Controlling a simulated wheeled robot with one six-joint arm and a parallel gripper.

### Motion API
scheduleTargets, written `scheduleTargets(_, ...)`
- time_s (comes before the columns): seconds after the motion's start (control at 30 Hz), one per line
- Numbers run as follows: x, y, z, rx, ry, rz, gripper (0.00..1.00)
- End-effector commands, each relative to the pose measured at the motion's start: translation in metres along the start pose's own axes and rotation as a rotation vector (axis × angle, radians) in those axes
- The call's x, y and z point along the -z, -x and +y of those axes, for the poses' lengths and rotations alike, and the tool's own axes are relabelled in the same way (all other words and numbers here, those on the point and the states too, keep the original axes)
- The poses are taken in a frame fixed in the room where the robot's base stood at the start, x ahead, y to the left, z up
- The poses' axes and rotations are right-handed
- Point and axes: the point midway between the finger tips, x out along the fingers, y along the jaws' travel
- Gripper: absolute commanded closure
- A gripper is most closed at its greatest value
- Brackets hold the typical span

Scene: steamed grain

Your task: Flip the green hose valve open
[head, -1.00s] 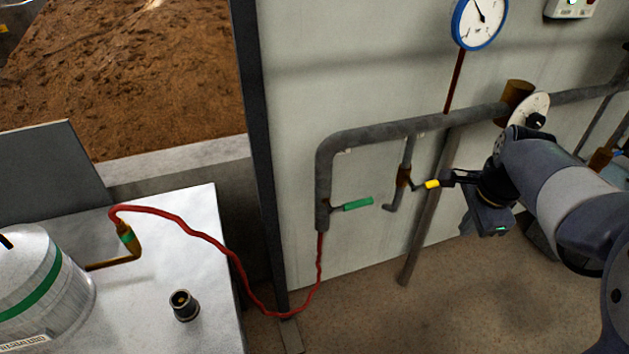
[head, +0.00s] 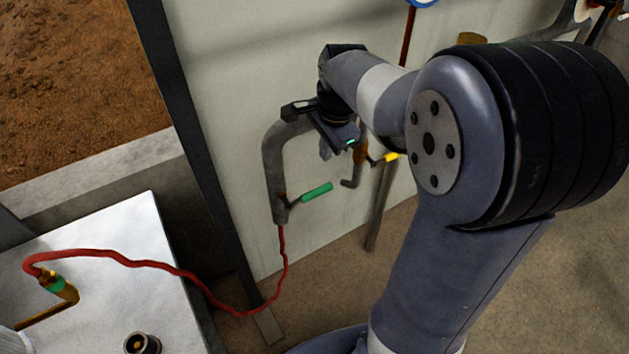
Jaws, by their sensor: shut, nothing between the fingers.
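The green hose valve handle (head: 317,191) is in the head view. It sticks out to the right and slightly upward from the lower end of the grey pipe (head: 272,175). The red hose (head: 284,250) hangs from that pipe end below the valve. My gripper (head: 290,111) is shut and empty. It is above the green handle in the picture, near the pipe's upper bend, and appears apart from the handle. My wrist hides part of the upper pipe.
A yellow-handled valve (head: 391,157) on a short branch pipe is just right of the green handle. A dark post (head: 200,140) stands left of the pipe. A metal table (head: 120,235) is at lower left.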

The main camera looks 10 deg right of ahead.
Motion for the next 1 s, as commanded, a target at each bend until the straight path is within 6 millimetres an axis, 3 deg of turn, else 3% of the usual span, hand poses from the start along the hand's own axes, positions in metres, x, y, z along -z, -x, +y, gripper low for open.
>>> scheduleTargets(0.17,0.0,-0.001,0.0,-0.001,0.0,0.0,1.0)
scheduleTargets(0.33,0.0,-0.016,0.0,-0.003,0.0,-0.001,1.0)
scheduleTargets(0.7,-0.001,-0.093,0.001,-0.006,0.001,-0.002,1.0)
scheduleTargets(1.0,0.0,-0.133,0.0,-0.002,0.0,-0.001,1.0)
